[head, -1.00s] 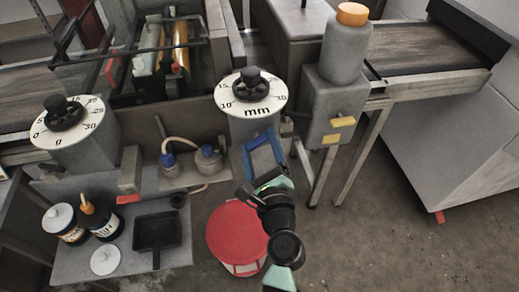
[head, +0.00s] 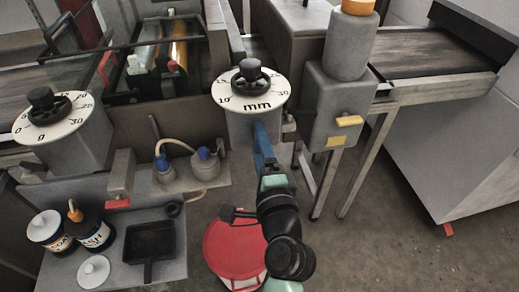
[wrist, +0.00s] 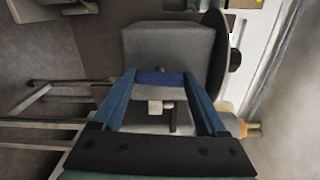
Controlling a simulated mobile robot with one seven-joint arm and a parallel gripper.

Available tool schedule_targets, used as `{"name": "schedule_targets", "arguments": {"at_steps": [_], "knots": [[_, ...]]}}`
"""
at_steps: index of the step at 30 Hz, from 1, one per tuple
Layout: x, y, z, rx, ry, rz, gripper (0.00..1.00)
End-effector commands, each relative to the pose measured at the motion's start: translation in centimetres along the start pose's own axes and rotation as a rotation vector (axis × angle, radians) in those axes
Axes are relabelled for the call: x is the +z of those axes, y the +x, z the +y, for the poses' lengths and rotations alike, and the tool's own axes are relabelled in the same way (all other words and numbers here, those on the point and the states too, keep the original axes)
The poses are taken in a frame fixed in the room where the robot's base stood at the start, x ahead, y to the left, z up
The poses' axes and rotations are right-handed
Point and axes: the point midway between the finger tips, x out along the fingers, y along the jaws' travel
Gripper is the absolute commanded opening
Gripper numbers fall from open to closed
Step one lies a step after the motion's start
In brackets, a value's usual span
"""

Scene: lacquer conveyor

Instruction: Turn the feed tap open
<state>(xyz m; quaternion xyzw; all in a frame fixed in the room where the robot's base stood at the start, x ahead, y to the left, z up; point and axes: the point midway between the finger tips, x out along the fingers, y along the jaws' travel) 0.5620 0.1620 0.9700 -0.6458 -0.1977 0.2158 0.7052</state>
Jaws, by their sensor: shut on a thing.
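My gripper (head: 264,148) reaches up to the grey housing under the "mm" dial (head: 250,98). In the wrist view its two blue fingers (wrist: 163,100) stand apart, with a dark blue bar (wrist: 160,79) spanning between them near the tips. The fingers are closed on the bar's ends. The bar looks like the tap's handle, in front of the grey housing (wrist: 168,50); a small pale piece (wrist: 160,106) shows just below it. In the head view the fingers are seen nearly edge-on and hide the bar.
A grey unit with a yellow handle (head: 349,121) stands close right of my gripper.

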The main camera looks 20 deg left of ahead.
Motion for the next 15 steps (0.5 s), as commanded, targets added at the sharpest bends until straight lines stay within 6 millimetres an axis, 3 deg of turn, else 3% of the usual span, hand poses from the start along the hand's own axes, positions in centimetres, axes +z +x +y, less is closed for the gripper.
{"name": "schedule_targets", "arguments": {"at_steps": [15], "knots": [[-0.02,-0.03,0.12,0.003,-0.107,0.000,0.20]]}}
